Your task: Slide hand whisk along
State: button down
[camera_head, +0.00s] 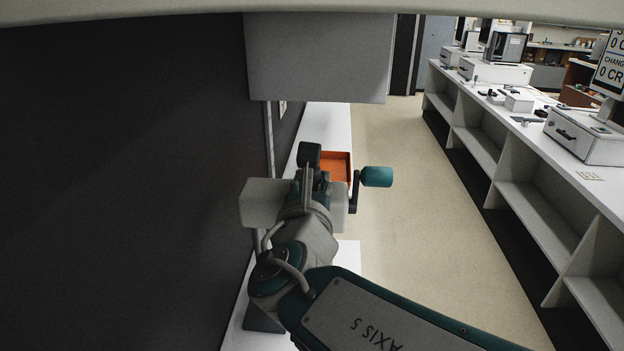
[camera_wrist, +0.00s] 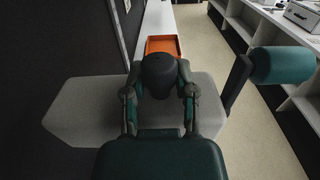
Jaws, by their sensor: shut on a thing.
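The thing I take for the hand whisk is a pale grey block (camera_head: 262,203) with a dark rounded knob (camera_head: 309,154) and a side crank ending in a teal grip (camera_head: 376,176). In the wrist view the grey block (camera_wrist: 80,112) spreads to both sides of my gripper, with the teal grip (camera_wrist: 282,65) at right. My gripper (camera_head: 310,178) is shut on the dark knob, one finger each side in the wrist view (camera_wrist: 160,90). The beating end is not visible, and I cannot tell whether the block touches the counter.
An open orange tray (camera_head: 336,164) sits just beyond on the narrow white counter (camera_head: 326,122). A dark wall (camera_head: 120,180) runs close at left, with a pale box (camera_head: 318,58) overhanging ahead. The floor aisle (camera_head: 410,220) is clear. Tills (camera_head: 586,135) stand on the right counter.

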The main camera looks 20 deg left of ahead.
notch_tip(320, 180, down, 9)
jog(key=shift+f, duration=0.15)
jog(key=shift+c, duration=2)
grip_release()
jog(key=shift+a, duration=0.15)
jog(key=v, duration=1.2)
jog(key=shift+a, duration=0.1)
